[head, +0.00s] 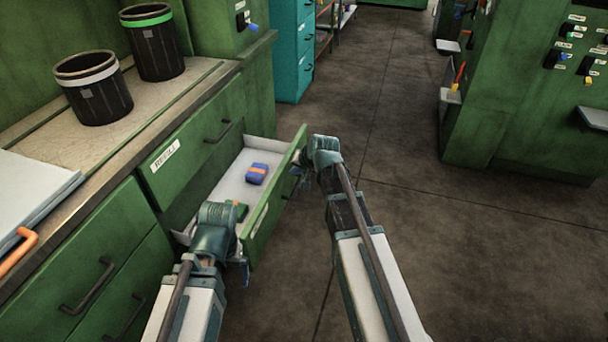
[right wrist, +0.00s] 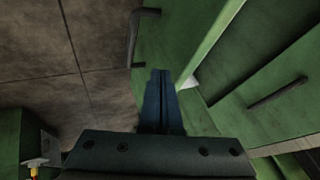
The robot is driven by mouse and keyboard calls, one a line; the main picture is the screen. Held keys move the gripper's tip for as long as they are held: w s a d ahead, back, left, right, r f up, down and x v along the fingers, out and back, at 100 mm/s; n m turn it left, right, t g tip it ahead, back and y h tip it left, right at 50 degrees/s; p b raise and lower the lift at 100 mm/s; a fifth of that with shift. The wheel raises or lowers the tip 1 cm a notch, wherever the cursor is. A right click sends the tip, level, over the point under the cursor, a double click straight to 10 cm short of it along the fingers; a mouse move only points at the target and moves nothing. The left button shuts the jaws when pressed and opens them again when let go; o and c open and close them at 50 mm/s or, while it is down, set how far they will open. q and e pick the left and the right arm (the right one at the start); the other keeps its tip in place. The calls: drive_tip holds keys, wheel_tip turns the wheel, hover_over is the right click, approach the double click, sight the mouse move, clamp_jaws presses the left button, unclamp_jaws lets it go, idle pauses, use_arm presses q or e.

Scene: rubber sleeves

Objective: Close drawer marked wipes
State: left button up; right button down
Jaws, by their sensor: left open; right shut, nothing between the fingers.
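The open drawer (head: 262,216) is pulled out of the green cabinet, its front facing the aisle. A pale label on its front is too small to read. Inside lie a blue and orange packet (head: 257,174) and a green item partly hidden by my left arm. My right gripper (head: 300,170) is at the far end of the drawer front, shut and empty. In the right wrist view its closed fingers (right wrist: 161,100) are in front of the green drawer front (right wrist: 185,40), beside the dark handle (right wrist: 133,38); contact is unclear. My left gripper (head: 245,268) is open by the near end, mostly hidden.
A shut drawer marked REFILL (head: 165,155) is above the open one. Shut drawers (head: 100,285) are at the near left. Two black bins (head: 92,88) stand on the worktop. A teal cabinet (head: 290,50) stands beyond. The floor (head: 450,240) to the right is clear.

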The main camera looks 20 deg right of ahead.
drive_tip(key=shift+w+a, duration=0.55)
drive_tip(key=shift+a, duration=0.3)
drive_tip(key=w+a, duration=0.6)
drive_tip(key=a, duration=0.3)
drive_tip(key=w+a, duration=0.6)
drive_tip(key=a, duration=0.3)
drive_tip(key=shift+w+a, duration=0.15)
drive_tip(key=shift+w, duration=0.05)
drive_tip(key=shift+s, duration=0.1)
use_arm(q)
wheel_tip(320, 180, up, 8)
drive_tip(key=p, duration=0.8)
drive_tip(key=shift+d, duration=0.45)
use_arm(e)
drive_tip(key=s+d+r, duration=0.5)
drive_tip(key=s+r, duration=0.2)
drive_tip(key=r, duration=0.1)
drive_tip(key=shift+s, duration=0.4)
